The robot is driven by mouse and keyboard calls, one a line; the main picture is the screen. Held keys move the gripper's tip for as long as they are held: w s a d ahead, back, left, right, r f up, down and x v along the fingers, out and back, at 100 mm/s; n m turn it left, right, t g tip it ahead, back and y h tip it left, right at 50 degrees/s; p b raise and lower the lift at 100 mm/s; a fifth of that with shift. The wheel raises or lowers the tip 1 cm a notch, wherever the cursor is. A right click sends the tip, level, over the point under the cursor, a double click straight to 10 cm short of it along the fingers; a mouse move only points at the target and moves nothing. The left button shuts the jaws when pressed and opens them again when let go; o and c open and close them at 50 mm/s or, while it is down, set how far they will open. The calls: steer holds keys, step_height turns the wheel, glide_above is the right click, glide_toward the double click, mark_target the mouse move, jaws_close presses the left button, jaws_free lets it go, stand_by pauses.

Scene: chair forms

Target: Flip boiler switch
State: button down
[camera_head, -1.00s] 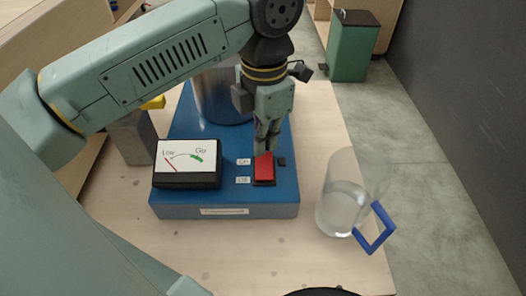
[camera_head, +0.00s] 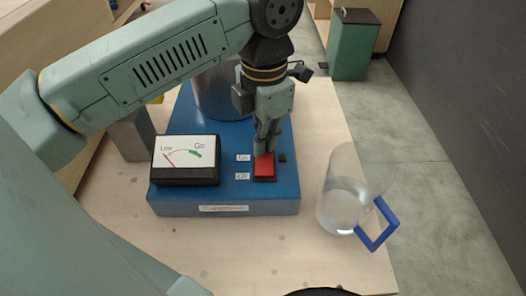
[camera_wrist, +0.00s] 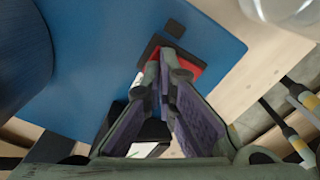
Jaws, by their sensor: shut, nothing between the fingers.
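The boiler is a blue base (camera_head: 225,208) with a metal cylinder (camera_head: 222,97) at its back. A red rocker switch (camera_head: 264,165) in a black frame sits on the right of its top, beside small white labels. A dial (camera_head: 186,159) marked "Low" and "Go" is at the left, its red needle on the low side. My gripper (camera_head: 265,150) is shut and empty, pointing down with its fingertips at the far end of the switch. In the wrist view the fingertips cover part of the red switch (camera_wrist: 190,66); I cannot tell whether they touch it.
A clear jug with a blue handle (camera_head: 377,223) stands right of the boiler, holding some clear liquid. A grey block (camera_head: 130,137) is left of the boiler. The wooden table (camera_head: 240,250) is clear in front. A green bin (camera_head: 351,48) stands on the floor behind.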

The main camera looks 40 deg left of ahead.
steer(key=shift+f+b, duration=0.55)
steer(key=shift+f, duration=0.05)
steer(key=shift+r, duration=0.1)
steer(key=shift+r+p, duration=2.1)
steer(key=shift+r, duration=1.35)
steer(key=shift+f, duration=0.1)
